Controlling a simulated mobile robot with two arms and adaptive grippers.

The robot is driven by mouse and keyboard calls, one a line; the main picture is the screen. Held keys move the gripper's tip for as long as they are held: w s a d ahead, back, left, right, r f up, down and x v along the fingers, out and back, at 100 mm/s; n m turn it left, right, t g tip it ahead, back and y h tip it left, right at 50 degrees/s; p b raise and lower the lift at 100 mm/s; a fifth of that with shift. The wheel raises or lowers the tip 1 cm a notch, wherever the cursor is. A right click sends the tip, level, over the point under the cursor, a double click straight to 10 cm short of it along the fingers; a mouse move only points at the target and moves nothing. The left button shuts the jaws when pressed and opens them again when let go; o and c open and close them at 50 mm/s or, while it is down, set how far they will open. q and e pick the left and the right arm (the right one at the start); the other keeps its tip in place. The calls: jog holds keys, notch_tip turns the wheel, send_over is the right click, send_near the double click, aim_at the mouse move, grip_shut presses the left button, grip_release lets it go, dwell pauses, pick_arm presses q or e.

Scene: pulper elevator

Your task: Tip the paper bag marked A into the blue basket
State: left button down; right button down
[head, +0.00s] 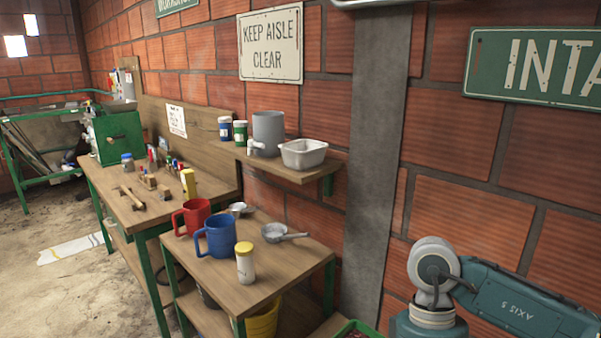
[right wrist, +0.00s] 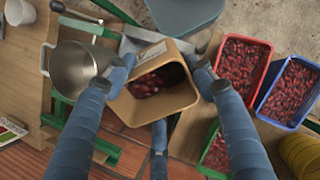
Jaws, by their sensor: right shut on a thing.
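In the right wrist view my right gripper (right wrist: 160,78) is shut on a brown, open-topped paper bag (right wrist: 180,106), with blue fingers on both sides. Dark red cherries (right wrist: 148,84) show inside the bag. The blue basket (right wrist: 264,108), holding red cherries, stands to the right of the bag, beyond the red basket. The bag and blue basket are apart. The head view shows neither the bag nor the blue basket, and no gripper fingers. My left gripper is in neither view.
A red basket (right wrist: 262,46) and a green basket (right wrist: 204,160), both with cherries, stand near the bag. A steel pot (right wrist: 75,68) is at left. In the head view, a bench holds red (head: 194,217) and blue mugs (head: 218,238) and a yellow-lidded jar (head: 245,265).

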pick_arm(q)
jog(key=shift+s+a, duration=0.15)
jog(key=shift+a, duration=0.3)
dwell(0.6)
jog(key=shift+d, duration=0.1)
